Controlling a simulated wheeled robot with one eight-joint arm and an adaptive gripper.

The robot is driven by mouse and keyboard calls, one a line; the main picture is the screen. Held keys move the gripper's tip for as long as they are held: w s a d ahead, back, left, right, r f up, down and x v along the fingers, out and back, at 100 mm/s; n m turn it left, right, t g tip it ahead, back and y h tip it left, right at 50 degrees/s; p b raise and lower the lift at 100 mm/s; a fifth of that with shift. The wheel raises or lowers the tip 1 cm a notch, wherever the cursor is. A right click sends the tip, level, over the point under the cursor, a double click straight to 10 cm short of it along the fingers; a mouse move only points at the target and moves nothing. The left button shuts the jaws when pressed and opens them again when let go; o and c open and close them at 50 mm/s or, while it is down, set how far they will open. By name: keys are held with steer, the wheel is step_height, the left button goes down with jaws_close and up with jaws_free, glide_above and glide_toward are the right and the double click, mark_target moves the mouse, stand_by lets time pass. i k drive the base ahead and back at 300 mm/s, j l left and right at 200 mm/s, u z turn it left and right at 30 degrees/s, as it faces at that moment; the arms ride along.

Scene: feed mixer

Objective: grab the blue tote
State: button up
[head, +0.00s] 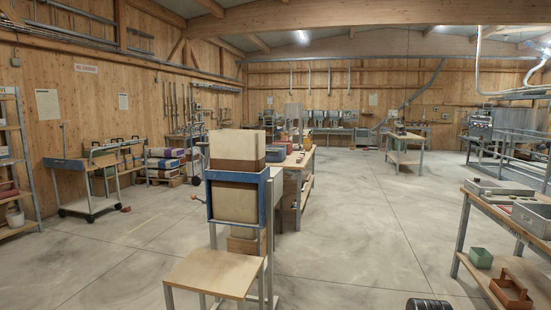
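A small blue box-like thing (275,154) sits on the near end of the long workbench, partly hidden behind the blue-framed stand. Another blue-grey bin (4,153) stands on the left shelf rack, cut by the picture's left edge. I cannot tell which of these is the blue tote. Both are well away from me across the floor. My gripper is not clearly visible in the head view, and I see nothing held.
A blue-framed stand (208,190) with a wooden seat-like shelf (216,273) stands close ahead. A workbench (465,215) with grey metal boxes is at right, with a green bin (480,257) below. Clear concrete floor (365,225) lies between. A black ribbed object (428,304) shows at the bottom edge.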

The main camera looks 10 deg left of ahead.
mark_target(275, 154)
steer(key=i+l, duration=0.15)
steer(key=i, duration=3.15)
steer(key=i+l, duration=0.15)
steer(key=i, duration=3.1)
steer(key=i+l+u, duration=0.2)
steer(key=i+u, duration=0.3)
steer(key=i, duration=0.15)
steer(key=i+l+u, duration=0.45)
steer(key=i, duration=0.15)
steer(key=i+l+u, duration=0.5)
steer(key=l+u, duration=0.15)
steer(key=u, duration=0.35)
steer(key=i+l+u, duration=0.1)
steer(key=u, duration=0.4)
steer(key=l+u, duration=0.3)
steer(key=u, duration=0.15)
steer(key=l+u, duration=0.2)
steer(key=u, duration=0.3)
